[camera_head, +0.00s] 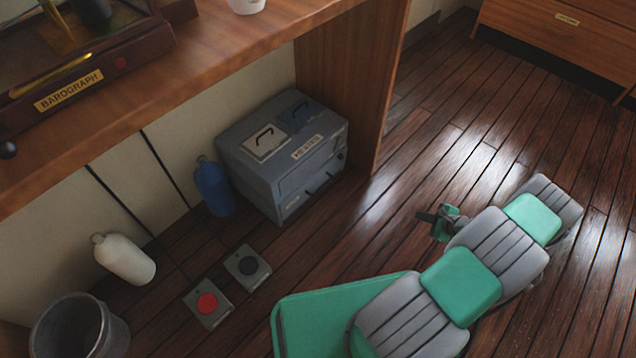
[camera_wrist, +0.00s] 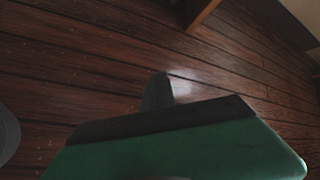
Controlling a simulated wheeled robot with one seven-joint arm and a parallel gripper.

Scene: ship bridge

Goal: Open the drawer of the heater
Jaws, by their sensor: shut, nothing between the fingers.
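The heater (camera_head: 262,178) is a grey-blue box on the floor under the wooden counter, against the side panel. A label is on its upper front edge. Its front shows dark handles, and the drawer front (camera_head: 318,180) looks closed. Two lids with handles are on its top. My gripper (camera_head: 424,217) is over the floor to the right of the heater, apart from it. It is shut and empty. In the wrist view its dark fingers (camera_wrist: 157,90) are together over bare floor, and the heater is not clearly seen there.
A blue bottle (camera_head: 214,187) stands beside the heater's left. A white bottle (camera_head: 125,259), a grey bin (camera_head: 112,335), a red-button box (camera_head: 208,304) and a black-button box (camera_head: 247,267) are on the floor. A wooden panel (camera_head: 350,80) stands right of the heater. Floor at right is clear.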

